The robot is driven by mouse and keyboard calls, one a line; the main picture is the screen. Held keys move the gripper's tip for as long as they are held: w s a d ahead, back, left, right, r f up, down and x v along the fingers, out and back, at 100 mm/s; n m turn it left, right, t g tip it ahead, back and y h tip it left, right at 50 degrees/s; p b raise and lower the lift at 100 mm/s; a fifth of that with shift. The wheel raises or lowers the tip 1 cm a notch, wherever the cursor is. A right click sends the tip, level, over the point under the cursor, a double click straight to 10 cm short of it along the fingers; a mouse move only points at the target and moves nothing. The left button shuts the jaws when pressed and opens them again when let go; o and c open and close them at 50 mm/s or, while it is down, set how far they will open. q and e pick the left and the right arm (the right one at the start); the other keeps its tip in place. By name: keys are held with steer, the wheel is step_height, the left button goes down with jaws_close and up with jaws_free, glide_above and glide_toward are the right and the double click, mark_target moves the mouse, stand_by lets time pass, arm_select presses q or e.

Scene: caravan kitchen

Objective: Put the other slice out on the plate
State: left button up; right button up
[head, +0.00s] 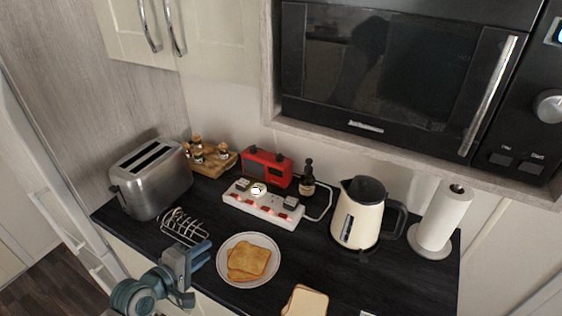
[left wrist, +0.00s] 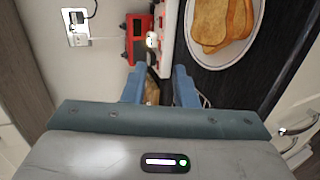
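A white plate (head: 273,275) lies on the dark worktop with two overlapping toasted slices (head: 248,261) on it. Plate and slices also show at the top of the left wrist view (left wrist: 225,28). A steel toaster (head: 150,180) stands at the left; its two slots look dark, with no bread showing above them. My left gripper (head: 202,252) is left of the plate, in front of the toast rack, apart from both. In the left wrist view its fingers (left wrist: 159,86) are apart with nothing held. My right gripper is not in view.
A wire toast rack (head: 184,226) stands between toaster and plate. Pale bread (head: 305,301) is at the front edge. Behind are a white socket strip (head: 262,208), red radio (head: 267,168), wooden spice rack (head: 212,162) and dark bottle (head: 307,178). A cream kettle (head: 357,217) and paper roll (head: 443,218) stand right.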

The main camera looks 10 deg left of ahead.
arm_select(q)
steer(key=s+f+m+g+y, duration=0.3)
steer(key=s+m+g, duration=0.3)
steer(key=s, duration=0.5)
steer(key=s+f+m+g+y, duration=0.3)
steer(key=s+m, duration=0.6)
steer(key=s, duration=0.2)
steer(key=a+f+g+b, duration=0.3)
steer(key=f+b, duration=0.5)
steer(key=f, duration=3.2)
steer(key=s+a+f+b, duration=0.1)
steer(key=s+f+b, duration=0.2)
steer(key=s+f, duration=0.6)
steer(key=s+f+n+b, duration=0.1)
steer(key=s+f+b, duration=0.2)
steer(key=s+f, duration=0.7)
step_height(320, 180, down, 5)
steer(key=shift+a+f, duration=0.2)
steer(key=shift+a, duration=0.15)
